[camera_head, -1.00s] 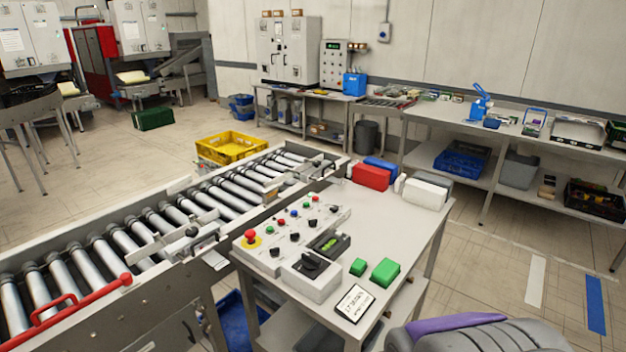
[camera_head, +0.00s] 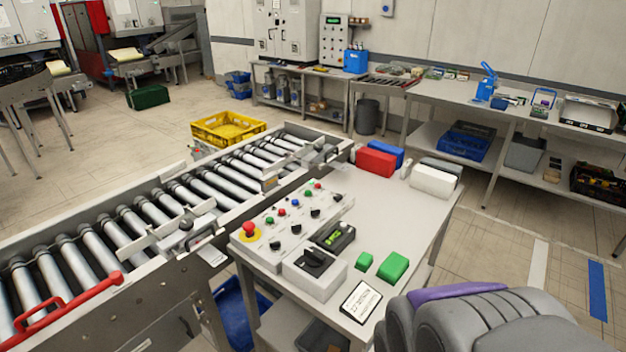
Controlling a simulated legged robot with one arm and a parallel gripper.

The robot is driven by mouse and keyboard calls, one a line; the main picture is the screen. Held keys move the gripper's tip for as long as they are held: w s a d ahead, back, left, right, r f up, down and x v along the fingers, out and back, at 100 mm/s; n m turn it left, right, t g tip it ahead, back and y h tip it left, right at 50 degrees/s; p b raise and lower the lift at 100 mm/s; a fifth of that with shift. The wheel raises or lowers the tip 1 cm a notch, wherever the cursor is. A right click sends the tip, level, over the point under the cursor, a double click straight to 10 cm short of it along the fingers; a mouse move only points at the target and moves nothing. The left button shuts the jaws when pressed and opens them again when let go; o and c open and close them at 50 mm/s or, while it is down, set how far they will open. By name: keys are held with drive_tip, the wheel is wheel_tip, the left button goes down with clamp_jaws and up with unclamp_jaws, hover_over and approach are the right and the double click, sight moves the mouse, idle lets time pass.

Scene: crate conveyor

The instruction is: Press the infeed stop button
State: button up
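A white control panel (camera_head: 262,256) lies on the left side of a white table. At its near left corner is a large red mushroom button (camera_head: 249,229) on a yellow ring. Behind it runs a row of small red, green and blue buttons, with black knobs (camera_head: 296,228) alongside. The labels are too small to read, so I cannot tell which one is the infeed stop button. A grey segmented part with a purple strip, mine, fills the bottom right corner, apart from the panel. My gripper's fingers do not show.
A roller conveyor (camera_head: 112,232) with a red handle (camera_head: 70,305) runs along the table's left. On the table are a box with a black rotary knob (camera_head: 314,262), two green blocks (camera_head: 393,266), a label card (camera_head: 360,301), and red (camera_head: 374,162) and white (camera_head: 433,181) blocks.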

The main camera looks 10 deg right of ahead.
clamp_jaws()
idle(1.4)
